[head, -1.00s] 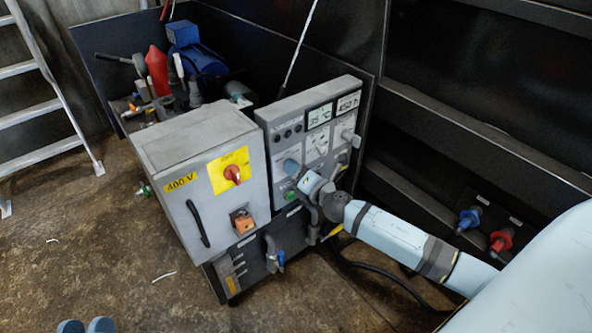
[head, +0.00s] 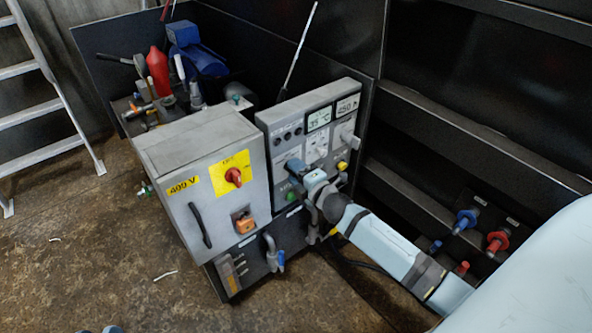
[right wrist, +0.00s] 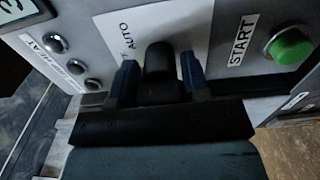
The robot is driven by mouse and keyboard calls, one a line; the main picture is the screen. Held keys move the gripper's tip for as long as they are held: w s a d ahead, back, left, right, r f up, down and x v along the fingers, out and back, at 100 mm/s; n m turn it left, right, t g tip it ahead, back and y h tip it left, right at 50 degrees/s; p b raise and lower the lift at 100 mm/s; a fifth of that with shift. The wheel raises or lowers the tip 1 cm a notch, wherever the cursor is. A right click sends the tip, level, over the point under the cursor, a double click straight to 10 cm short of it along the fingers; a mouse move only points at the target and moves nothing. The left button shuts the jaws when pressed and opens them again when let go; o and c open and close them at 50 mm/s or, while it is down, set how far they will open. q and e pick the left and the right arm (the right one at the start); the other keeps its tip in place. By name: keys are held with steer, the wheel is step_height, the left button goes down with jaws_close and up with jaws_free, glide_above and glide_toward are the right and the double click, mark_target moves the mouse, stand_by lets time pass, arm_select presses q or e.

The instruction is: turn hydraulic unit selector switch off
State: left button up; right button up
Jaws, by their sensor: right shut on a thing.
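The selector switch (right wrist: 159,64) is a black knob on a light plate marked AUTO in the right wrist view. My right gripper (right wrist: 158,80) has one dark blue finger on each side of the knob and is shut on it. In the head view my right gripper (head: 295,170) is at the lower left of the grey control panel (head: 272,124) and hides the switch. The other label beside the knob is partly covered by a finger, so the switch position is hard to read.
A green START button (right wrist: 290,46) is close beside the switch. The grey 400 V cabinet (head: 160,155) with a red rotary switch (head: 233,175) stands left of the panel. Blue (head: 466,220) and red (head: 498,241) couplings sit at right. The floor at lower left is mostly clear.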

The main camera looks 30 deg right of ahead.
arm_select(q)
steer(key=shift+s+f, duration=0.1)
steer(key=shift+f, duration=0.05)
arm_select(e)
steer(key=o, duration=0.9)
arm_select(q)
steer(key=shift+r, duration=0.2)
arm_select(e)
steer(key=shift+s, duration=0.15)
steer(key=shift+s, duration=0.35)
arm_select(q)
steer(key=shift+g+y, duration=0.7)
steer(key=shift+g, duration=0.1)
steer(key=shift+s+a+f+p, duration=0.1)
steer(key=shift+a+f+p, duration=0.15)
steer(key=shift+f, duration=0.4)
steer(key=shift+a+f+p, duration=0.15)
steer(key=shift+f+p, duration=0.2)
steer(key=shift+f, duration=0.3)
steer(key=shift+s+a+f+p, duration=0.1)
steer(key=shift+a+f+p, duration=0.15)
steer(key=shift+f, duration=0.4)
arm_select(e)
steer(key=shift+s+d, duration=0.2)
steer(key=shift+s, duration=1.95)
steer(key=shift+s+d, duration=0.15)
steer(key=shift+s, duration=2)
steer(key=shift+s+d, duration=0.2)
steer(key=shift+s, duration=1.95)
